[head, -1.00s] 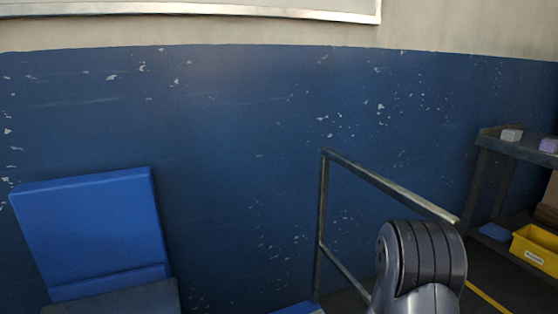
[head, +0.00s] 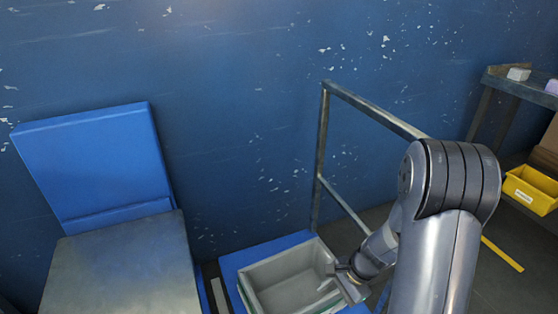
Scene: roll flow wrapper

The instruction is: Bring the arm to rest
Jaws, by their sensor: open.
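My arm comes up from the bottom right in the head view, with its dark ringed joint in front of the metal rail. My gripper (head: 343,283) is at the right side of a grey open bin (head: 262,278), at about its rim. I cannot tell whether it touches the bin. Nothing shows between its fingers, though they are small and partly hidden in this view.
The bin stands on a blue base (head: 232,262). A metal rail (head: 322,150) stands behind my arm. A blue padded panel (head: 95,160) and a grey flat top (head: 125,265) are at left. A shelf (head: 497,82) and a yellow bin (head: 533,188) are at right.

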